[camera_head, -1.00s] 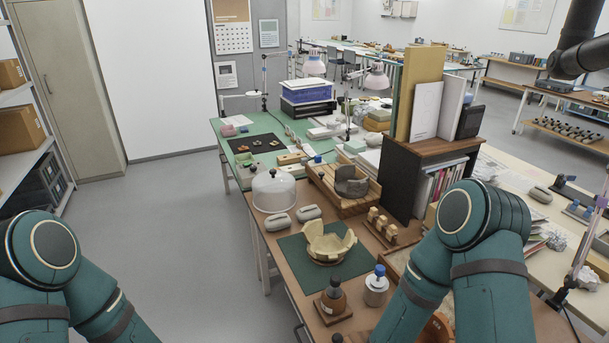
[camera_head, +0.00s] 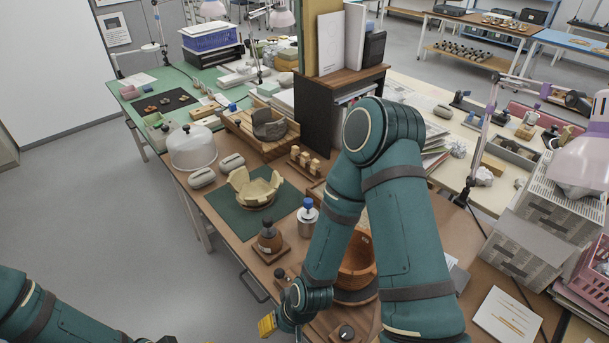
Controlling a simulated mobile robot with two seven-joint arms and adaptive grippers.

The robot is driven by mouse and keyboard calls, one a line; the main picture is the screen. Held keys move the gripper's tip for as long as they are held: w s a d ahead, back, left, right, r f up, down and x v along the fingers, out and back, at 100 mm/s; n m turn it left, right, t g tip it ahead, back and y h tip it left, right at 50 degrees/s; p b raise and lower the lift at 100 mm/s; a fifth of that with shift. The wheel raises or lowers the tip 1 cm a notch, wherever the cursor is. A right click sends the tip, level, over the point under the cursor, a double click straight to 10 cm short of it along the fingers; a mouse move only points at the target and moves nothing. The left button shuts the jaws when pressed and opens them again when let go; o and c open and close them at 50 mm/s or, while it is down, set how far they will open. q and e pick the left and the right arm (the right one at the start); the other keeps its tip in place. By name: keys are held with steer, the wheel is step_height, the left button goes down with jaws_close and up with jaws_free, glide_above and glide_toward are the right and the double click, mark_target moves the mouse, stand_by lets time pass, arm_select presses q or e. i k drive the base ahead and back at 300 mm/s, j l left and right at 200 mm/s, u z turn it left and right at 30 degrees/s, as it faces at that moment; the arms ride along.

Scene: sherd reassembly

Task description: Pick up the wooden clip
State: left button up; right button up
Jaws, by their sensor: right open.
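Several small wooden clips (camera_head: 304,159) stand in a row on a narrow wooden holder on the brown bench, right of the green mat. I cannot tell one clip from another as the one meant. My right gripper (camera_head: 268,325) shows a yellow fingertip at the bottom edge, in front of the bench and well short of the clips. It is open, with nothing seen in it. Of my left gripper, only a sliver (camera_head: 207,341) seems to show at the bottom edge, too little to tell its state.
A cream broken bowl (camera_head: 256,194) sits on the green mat (camera_head: 228,213). A brown bottle (camera_head: 269,238) and a blue-capped jar (camera_head: 308,218) stand between my right gripper and the clips. An orange-brown pot (camera_head: 357,262) is partly behind my right arm. A glass dome (camera_head: 192,148) stands left.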

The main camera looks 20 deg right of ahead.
mark_target(295, 151)
steer(key=i+j+u, duration=0.25)
steer(key=i+j+z, duration=0.1)
steer(key=i, duration=0.3)
steer(key=i+j+z, duration=0.15)
steer(key=i, duration=0.25)
steer(key=i+j+z, duration=0.1)
steer(key=i, duration=0.25)
steer(key=j, duration=0.1)
